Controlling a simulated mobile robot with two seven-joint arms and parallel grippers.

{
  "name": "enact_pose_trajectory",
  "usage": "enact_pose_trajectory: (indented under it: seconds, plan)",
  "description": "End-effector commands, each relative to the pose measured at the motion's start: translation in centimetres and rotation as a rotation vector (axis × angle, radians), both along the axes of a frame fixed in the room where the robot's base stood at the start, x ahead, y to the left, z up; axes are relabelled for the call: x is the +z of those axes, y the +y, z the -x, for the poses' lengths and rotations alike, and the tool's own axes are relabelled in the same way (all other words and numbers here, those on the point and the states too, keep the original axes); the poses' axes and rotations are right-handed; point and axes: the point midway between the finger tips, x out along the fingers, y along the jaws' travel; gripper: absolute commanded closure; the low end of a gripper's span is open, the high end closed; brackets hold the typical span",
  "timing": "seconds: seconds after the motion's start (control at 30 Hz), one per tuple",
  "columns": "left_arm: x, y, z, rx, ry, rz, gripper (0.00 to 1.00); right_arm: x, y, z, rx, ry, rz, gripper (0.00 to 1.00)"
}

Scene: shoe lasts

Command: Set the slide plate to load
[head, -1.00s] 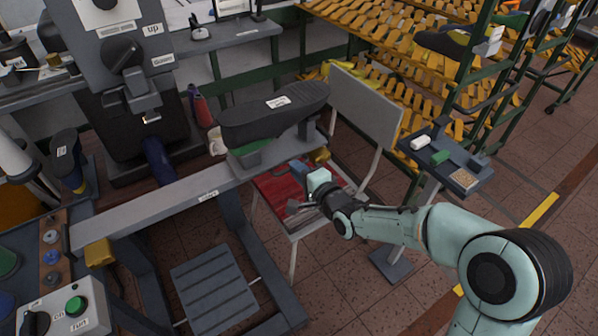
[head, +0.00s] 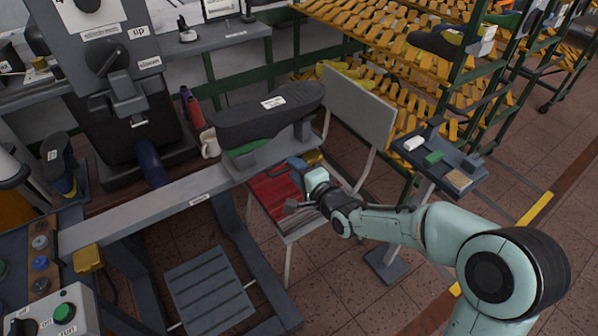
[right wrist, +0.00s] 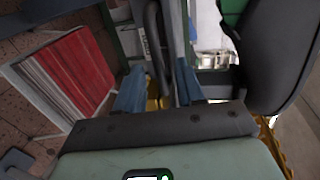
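A long grey rail (head: 130,217) with a small white label crosses the bench frame. At its right end sits a grey slide plate (head: 280,147) with a green pad (head: 243,148). A dark shoe form (head: 268,117) with a white tag lies above it. My right gripper (head: 301,184) is just below and right of the plate, over the red papers on a chair. In the right wrist view its blue fingers (right wrist: 159,88) stand apart, with a dark upright part seen between them. I cannot tell whether they touch it. The shoe form (right wrist: 283,50) is at the right there. My left gripper is not in view.
A white chair (head: 357,108) with red papers (head: 270,190) stands behind the rail's end. A small tray stand (head: 465,183) is at the right. A control box with a green button (head: 64,312) is at the lower left. Yellow racks fill the back.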

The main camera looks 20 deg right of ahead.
Motion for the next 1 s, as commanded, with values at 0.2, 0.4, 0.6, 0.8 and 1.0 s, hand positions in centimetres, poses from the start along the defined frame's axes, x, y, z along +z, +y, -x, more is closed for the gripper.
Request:
enact_pose_trajectory:
  seconds: [0.2, 0.4, 0.6, 0.8, 1.0]
  plan:
    - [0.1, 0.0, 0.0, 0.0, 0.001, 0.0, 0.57, 0.5, -0.3, 2.0, 0.001, -0.001, 0.003, 0.62]
    - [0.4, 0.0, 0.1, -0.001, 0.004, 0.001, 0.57, 1.6, -0.9, 6.4, -0.002, -0.003, 0.003, 0.62]
    - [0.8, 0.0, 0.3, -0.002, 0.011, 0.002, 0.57, 2.4, -1.5, 10.3, -0.003, -0.003, 0.001, 0.62]
    - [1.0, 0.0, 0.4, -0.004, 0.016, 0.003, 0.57, 2.8, -1.8, 12.5, -0.003, -0.002, 0.0, 0.62]
    - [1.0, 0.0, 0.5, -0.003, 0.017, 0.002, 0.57, 2.8, -1.8, 13.0, -0.001, -0.001, 0.0, 0.62]
